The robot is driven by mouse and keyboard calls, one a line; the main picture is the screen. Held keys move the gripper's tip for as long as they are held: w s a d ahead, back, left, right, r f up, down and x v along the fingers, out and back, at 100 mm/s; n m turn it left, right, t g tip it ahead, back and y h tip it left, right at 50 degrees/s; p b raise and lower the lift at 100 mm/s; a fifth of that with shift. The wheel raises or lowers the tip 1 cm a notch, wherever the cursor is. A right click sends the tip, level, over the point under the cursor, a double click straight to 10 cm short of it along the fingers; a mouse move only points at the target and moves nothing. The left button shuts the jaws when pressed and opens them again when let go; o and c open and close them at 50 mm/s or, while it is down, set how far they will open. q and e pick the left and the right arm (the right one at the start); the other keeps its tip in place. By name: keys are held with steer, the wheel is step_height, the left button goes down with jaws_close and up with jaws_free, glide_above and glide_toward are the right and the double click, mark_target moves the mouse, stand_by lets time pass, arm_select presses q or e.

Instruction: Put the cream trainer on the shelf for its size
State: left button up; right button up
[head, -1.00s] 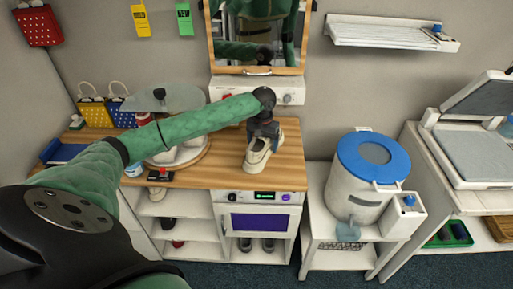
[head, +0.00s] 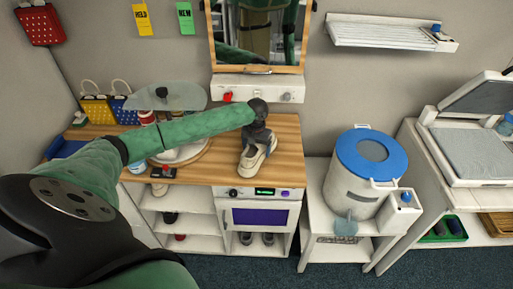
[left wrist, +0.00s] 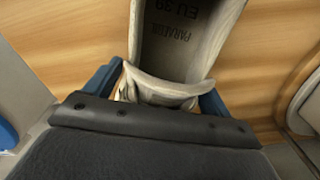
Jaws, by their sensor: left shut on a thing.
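The cream trainer (head: 254,163) is over the wooden counter (head: 286,150), toe toward the front edge. I cannot tell whether its sole touches the wood. My left gripper (head: 258,143) is shut on its heel end. In the left wrist view the blue fingers sit either side of the heel, and the trainer's insole (left wrist: 185,45) bears the upside-down print "EU 39". Below the counter, a white shelf unit (head: 190,203) at the left holds a dark shoe (head: 170,217) and a red one (head: 180,237). I cannot read any size marks on it. My right gripper is not in view.
A round board (head: 205,152) with a glass cover (head: 165,98) stands behind my left arm. A small oven (head: 262,215) sits under the counter, with grey shoes (head: 257,239) below it. A white bin with a blue lid (head: 372,152) stands at the right. A mirror (head: 258,35) hangs behind.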

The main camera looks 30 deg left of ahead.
arm_select(q)
steer(key=o, duration=1)
steer(key=shift+c, duration=0.2)
steer(key=shift+o, duration=0.8)
steer(key=shift+r, duration=0.1)
